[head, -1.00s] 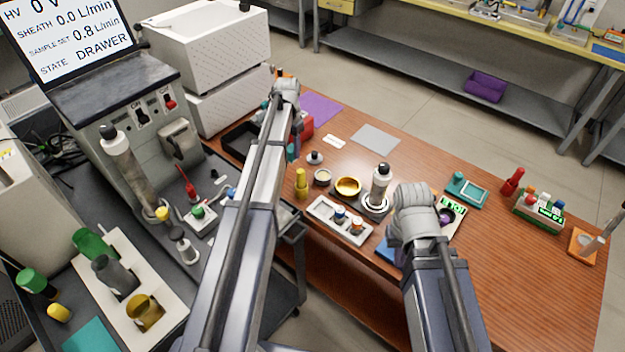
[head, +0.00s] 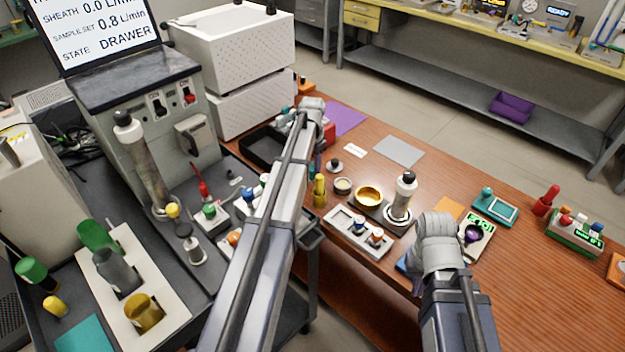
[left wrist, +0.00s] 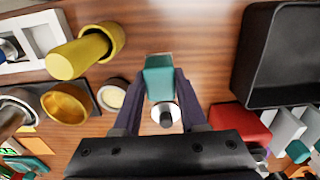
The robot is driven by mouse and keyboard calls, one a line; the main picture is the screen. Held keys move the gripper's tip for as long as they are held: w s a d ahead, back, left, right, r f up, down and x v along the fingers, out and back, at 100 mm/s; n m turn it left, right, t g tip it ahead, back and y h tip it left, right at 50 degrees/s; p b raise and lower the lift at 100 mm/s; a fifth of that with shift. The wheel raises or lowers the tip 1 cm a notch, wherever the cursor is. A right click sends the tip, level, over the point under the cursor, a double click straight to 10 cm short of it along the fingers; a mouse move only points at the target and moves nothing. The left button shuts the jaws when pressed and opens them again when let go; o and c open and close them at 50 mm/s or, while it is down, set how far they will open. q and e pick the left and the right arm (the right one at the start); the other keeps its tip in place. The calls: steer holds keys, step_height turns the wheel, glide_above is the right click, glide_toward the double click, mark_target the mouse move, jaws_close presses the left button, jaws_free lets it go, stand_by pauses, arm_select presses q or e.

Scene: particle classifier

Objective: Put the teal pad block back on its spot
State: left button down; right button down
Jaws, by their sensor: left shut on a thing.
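The teal block (left wrist: 159,78) is between the fingers of my left gripper (left wrist: 160,88), which is shut on it over the wooden table. A sliver of the block (head: 311,171) shows beside my left arm in the head view, where the arm hides most of that gripper. A flat teal square (head: 83,335) lies on the grey cart at the lower left; I cannot tell whether it is the block's spot. My right arm's wrist (head: 440,240) is over the table's near edge, and its fingers are hidden.
A yellow cylinder (left wrist: 80,52) in a holder stands left of the block in the wrist view. A black tray (left wrist: 280,55) and red block (left wrist: 238,122) lie to the right. Grey (head: 399,150) and purple (head: 345,117) mats lie farther back. The table's right front is mostly clear.

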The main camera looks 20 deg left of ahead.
mark_target(312, 175)
arm_select(q)
steer(key=shift+f+b, duration=1.9)
steer(key=shift+b, duration=0.05)
steer(key=shift+r, duration=0.1)
steer(key=shift+c, duration=2.3)
jaws_free()
